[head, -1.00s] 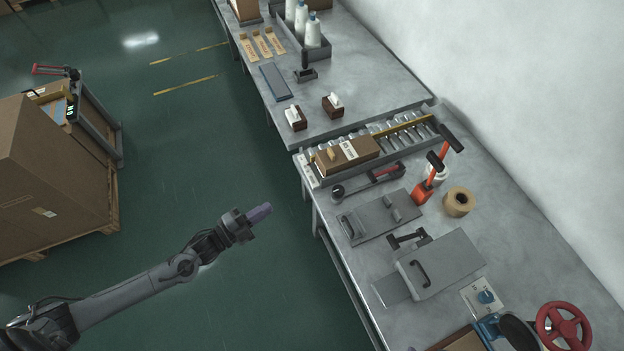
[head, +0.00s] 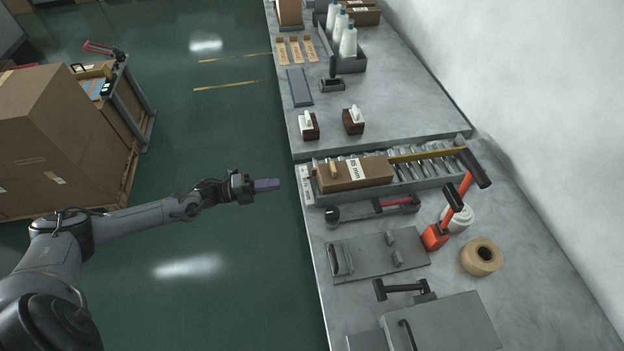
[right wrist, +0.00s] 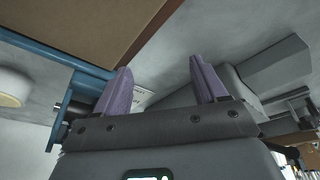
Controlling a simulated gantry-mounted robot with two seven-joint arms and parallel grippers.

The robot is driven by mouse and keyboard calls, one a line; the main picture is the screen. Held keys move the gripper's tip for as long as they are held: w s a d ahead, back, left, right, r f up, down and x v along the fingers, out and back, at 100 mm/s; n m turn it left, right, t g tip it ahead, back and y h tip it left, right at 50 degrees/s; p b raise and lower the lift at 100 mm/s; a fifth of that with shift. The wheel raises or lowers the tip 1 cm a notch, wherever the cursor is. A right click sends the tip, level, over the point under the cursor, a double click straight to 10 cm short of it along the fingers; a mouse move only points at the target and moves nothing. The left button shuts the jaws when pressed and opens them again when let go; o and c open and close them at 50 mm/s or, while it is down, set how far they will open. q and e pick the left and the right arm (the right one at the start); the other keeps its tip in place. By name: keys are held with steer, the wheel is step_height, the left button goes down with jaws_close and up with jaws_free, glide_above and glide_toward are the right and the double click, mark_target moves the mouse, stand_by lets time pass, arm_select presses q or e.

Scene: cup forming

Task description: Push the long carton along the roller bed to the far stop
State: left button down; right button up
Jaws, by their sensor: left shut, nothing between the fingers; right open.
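The long brown carton (head: 345,176) lies on the near-left part of the roller bed (head: 415,170), with a white "85 mm" label and a small tan piece on top. Bare rollers run to its right, toward the wall side. My left gripper (head: 267,184) is shut and empty, over the floor just left of the bench and level with the carton, apart from it. My right gripper (right wrist: 165,88) shows in the right wrist view only, with its two purple fingers apart and nothing between them. The carton does not clearly show in that view.
A flat grey plate with handles (head: 375,255), a red-handled tool (head: 436,235), a tape roll (head: 481,256) and a wrench-like tool (head: 370,208) lie nearer than the bed. Two brown blocks with white tops (head: 309,125) stand beyond it. Floor left of the bench is clear around my left arm.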

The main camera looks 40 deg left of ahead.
mark_target(319, 178)
arm_select(q)
steer(key=x, duration=1.1)
steer(key=shift+w+d+b, duration=0.2)
steer(key=shift+b, duration=0.2)
arm_select(e)
steer(key=shift+w+d+f, duration=0.1)
steer(key=shift+w+f, duration=0.05)
steer(key=shift+f, duration=0.25)
